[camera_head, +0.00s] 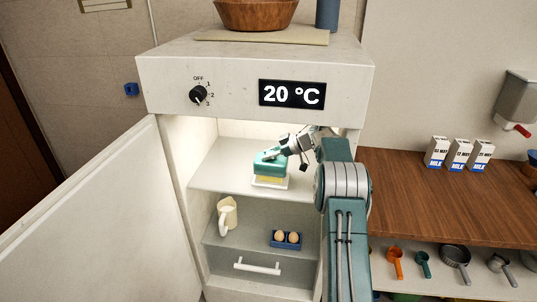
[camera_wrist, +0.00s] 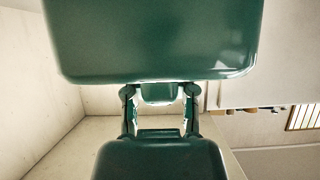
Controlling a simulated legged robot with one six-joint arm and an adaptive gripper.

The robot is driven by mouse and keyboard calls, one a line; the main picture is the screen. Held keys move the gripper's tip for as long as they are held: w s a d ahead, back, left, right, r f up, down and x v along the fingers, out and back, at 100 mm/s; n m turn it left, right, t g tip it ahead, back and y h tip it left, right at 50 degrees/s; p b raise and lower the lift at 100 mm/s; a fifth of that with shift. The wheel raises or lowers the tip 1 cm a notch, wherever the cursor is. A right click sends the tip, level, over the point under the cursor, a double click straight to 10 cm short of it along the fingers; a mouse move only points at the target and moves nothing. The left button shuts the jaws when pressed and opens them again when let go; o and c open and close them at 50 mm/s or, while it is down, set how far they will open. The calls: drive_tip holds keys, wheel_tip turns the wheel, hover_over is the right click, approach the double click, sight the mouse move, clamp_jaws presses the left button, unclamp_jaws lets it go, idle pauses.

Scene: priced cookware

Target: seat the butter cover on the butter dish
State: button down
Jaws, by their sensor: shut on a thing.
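The green butter cover (camera_head: 268,163) is inside the open fridge, on the upper level. Yellow butter (camera_head: 270,178) shows just under it, on the pale butter dish (camera_head: 270,184) on the shelf. The cover looks held above the dish, with the butter visible below its lower edge. My gripper (camera_head: 281,153) reaches in from the right and is shut on the cover. In the wrist view the cover (camera_wrist: 155,40) fills the top, and its knob sits between the fingers of my gripper (camera_wrist: 160,92). The dish is not visible in the wrist view.
The fridge door (camera_head: 90,215) stands open at left. Below the upper shelf (camera_head: 220,172) are a cream jug (camera_head: 227,215) and eggs in a blue holder (camera_head: 285,240). A wooden counter (camera_head: 440,195) with milk cartons (camera_head: 459,154) is at right. The shelf left of the dish is clear.

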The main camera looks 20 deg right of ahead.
sight(269, 163)
drive_tip(key=shift+f, duration=0.95)
drive_tip(key=shift+f, duration=1.05)
idle(0.8)
drive_tip(key=shift+c, duration=1.7)
unclamp_jaws()
drive_tip(key=o, duration=0.3)
drive_tip(key=shift+o, duration=0.2)
drive_tip(key=shift+r, duration=0.1)
